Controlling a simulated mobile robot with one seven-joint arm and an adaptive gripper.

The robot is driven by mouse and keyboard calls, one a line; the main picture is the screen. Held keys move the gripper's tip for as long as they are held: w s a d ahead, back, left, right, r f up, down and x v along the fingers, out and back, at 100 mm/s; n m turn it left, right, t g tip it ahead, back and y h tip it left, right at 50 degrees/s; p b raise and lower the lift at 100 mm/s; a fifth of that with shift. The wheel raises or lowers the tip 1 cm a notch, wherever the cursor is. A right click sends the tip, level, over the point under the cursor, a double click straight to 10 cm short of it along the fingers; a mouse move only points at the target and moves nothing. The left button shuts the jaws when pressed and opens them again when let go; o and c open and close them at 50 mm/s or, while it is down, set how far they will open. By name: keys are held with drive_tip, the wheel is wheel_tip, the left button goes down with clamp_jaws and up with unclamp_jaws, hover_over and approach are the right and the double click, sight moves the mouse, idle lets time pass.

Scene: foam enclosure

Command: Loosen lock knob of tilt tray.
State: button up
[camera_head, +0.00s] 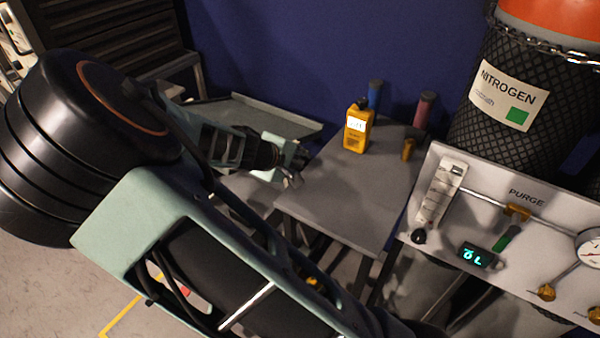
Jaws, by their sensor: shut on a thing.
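The tilt tray (275,124), a grey-green sheet with raised edges, slopes behind my wrist at the centre left. My gripper (294,170) is at the tray's near right corner, beside the left edge of the grey table. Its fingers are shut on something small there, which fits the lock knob. The knob itself is mostly hidden by the fingers, and its turn cannot be made out. A small metallic piece shows just below the fingertips. My arm covers much of the tray's near side and its support.
A yellow gas meter (357,126) stands on the grey table (345,195), with a blue bottle (375,94), a red bottle (424,108) and a brass piece (408,149) near it. The purge panel (480,210) and nitrogen cylinder (520,100) stand right. The table's middle is clear.

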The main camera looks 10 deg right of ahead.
drive_tip(key=shift+s+a+f+t+h+b, duration=0.15)
drive_tip(key=shift+t+h+b, duration=0.2)
drive_tip(key=shift+b, duration=0.55)
drive_tip(key=shift+w+d+f+t+h+b, duration=0.15)
drive_tip(key=shift+t+h+b, duration=0.2)
drive_tip(key=shift+b, duration=0.5)
drive_tip(key=shift+s+r+b, duration=0.1)
drive_tip(key=shift+b, duration=0.45)
drive_tip(key=o, duration=1.2)
drive_tip(key=shift+c, duration=0.2)
drive_tip(key=shift+a, duration=0.1)
drive_tip(key=shift+s+a+r, duration=0.3)
drive_tip(key=shift+a, duration=0.1)
drive_tip(key=v, duration=1)
drive_tip(key=shift+s+a, duration=0.3)
drive_tip(key=shift+s, duration=0.15)
